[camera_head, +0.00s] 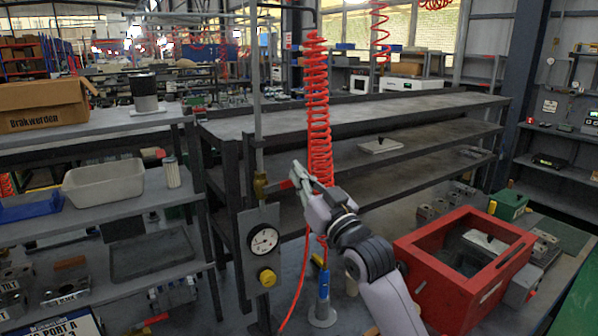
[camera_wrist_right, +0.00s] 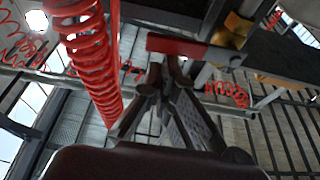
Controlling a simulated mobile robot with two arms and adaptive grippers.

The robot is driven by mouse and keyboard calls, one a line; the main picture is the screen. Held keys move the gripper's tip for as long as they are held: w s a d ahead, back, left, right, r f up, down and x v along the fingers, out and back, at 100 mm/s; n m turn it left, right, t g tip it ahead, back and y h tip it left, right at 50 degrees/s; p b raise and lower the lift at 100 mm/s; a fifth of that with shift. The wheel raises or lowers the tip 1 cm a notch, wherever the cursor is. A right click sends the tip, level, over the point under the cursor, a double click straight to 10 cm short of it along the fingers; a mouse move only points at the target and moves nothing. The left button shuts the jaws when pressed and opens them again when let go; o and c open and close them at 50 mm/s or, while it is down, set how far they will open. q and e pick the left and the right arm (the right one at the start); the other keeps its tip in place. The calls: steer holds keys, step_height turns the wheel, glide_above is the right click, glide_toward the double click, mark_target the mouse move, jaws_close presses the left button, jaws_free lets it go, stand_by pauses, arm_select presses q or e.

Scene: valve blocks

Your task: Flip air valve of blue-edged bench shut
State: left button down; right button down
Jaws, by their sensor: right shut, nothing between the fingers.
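The air valve (camera_head: 261,186) is a brass body on a vertical grey pipe, above a panel with a gauge. Its red lever (camera_head: 281,185) sticks out sideways to the right, across the pipe. My right gripper (camera_head: 298,172) is at the lever's outer end, its fingers shut and empty. In the right wrist view the red lever (camera_wrist_right: 176,46) lies just beyond the fingertips (camera_wrist_right: 166,70), with the brass valve (camera_wrist_right: 236,30) to its right. I cannot tell whether the fingers touch the lever. My left gripper is not in view.
A red coiled hose (camera_head: 317,100) hangs close behind my right gripper. The gauge panel (camera_head: 262,250) with a yellow knob sits below the valve. A red open box (camera_head: 420,280) stands at lower right. A dark shelved bench (camera_head: 400,110) stands behind.

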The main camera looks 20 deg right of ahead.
steer(key=shift+f, duration=0.15)
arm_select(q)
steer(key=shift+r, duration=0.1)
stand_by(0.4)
